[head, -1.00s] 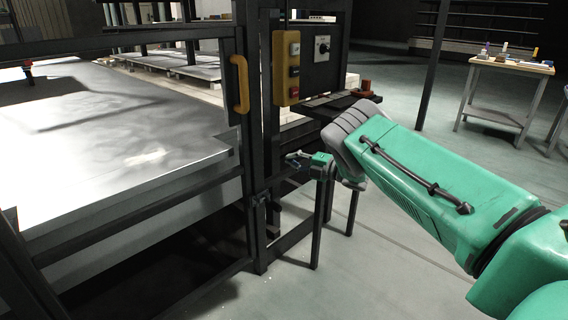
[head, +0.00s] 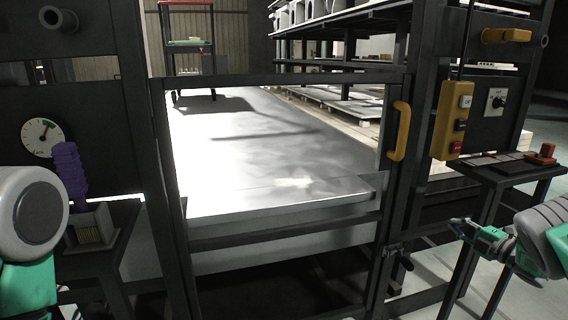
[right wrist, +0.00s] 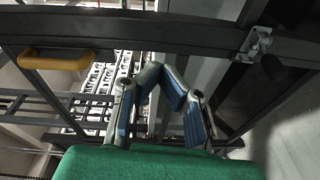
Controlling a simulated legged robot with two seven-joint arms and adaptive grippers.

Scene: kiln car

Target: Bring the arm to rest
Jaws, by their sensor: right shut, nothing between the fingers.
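My right arm comes in at the right edge of the head view. Its green and grey gripper (head: 461,226) points left, in front of the small side table and right of the gate. It is shut and empty. In the right wrist view its fingers (right wrist: 165,82) come together in front of the dark gate frame, with nothing between them. My left arm shows at the left edge of the head view as a grey and green link. Its gripper is out of view.
A dark barred gate (head: 290,234) with a yellow handle (head: 400,131) stands ahead, before a pale slab surface (head: 270,165). A yellow control box (head: 454,121) is right of it. The side table (head: 510,172) holds an orange-red object. A purple stack (head: 70,172) stands left.

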